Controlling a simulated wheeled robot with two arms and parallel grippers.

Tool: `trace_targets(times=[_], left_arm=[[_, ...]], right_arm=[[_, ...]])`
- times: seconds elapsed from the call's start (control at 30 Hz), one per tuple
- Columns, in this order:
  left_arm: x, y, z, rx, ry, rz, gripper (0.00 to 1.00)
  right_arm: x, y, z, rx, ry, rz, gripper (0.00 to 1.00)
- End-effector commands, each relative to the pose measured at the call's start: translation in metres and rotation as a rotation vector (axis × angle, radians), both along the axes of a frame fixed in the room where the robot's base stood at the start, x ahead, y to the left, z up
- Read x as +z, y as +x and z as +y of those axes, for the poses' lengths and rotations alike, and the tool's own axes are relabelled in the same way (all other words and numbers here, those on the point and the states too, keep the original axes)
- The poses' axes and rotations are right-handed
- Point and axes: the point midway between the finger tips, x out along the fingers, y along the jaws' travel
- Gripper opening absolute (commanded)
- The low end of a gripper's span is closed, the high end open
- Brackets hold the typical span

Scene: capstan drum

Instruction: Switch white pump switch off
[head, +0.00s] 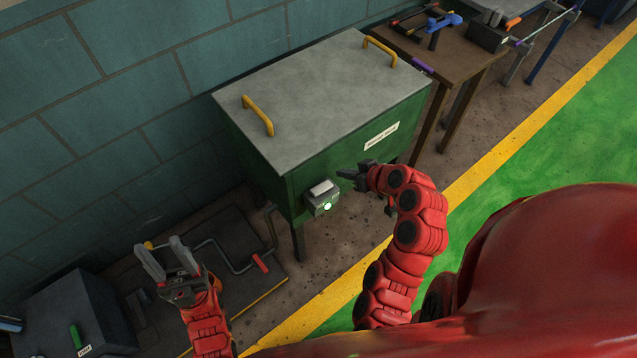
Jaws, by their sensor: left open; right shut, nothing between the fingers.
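The pump switch is a small grey box with a white top (322,190) on the front of a green cabinet (350,150), near its left corner. A small light on the box glows pale green-white. My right gripper (343,174) is shut and empty, just to the right of the switch box and close to the cabinet front. Whether it touches the box I cannot tell. My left gripper (166,250) is open and empty, low at the left, well apart from the switch.
The cabinet's grey lid (320,100) has two yellow handles. A pipe with a red lever (260,262) runs beside my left gripper. A dark box (65,315) stands at lower left. A brown table (440,60) with tools stands behind right. The green floor is clear.

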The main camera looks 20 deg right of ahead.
Motion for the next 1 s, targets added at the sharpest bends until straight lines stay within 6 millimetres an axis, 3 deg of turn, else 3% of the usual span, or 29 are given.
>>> trace_targets(times=[0.2, 0.57, 0.83, 1.0], left_arm=[[-0.004, 0.0, 0.0, 0.0, 0.0, 0.0, 0.5], [-0.005, 0.0, 0.0, 0.0, 0.0, 0.0, 0.5], [-0.038, 0.0, 0.0, 0.0, 0.0, 0.0, 0.5], [-0.028, 0.0, 0.0, 0.0, 0.0, 0.0, 0.5]], right_arm=[[-0.004, -0.017, 0.008, 0.075, 0.004, 0.05, 0.0], [-0.005, -0.018, 0.01, 0.081, 0.006, 0.055, 0.0], [-0.029, -0.002, 0.019, 0.085, 0.004, 0.051, 0.0], [-0.047, 0.019, 0.033, 0.087, 0.008, 0.06, 0.0]])
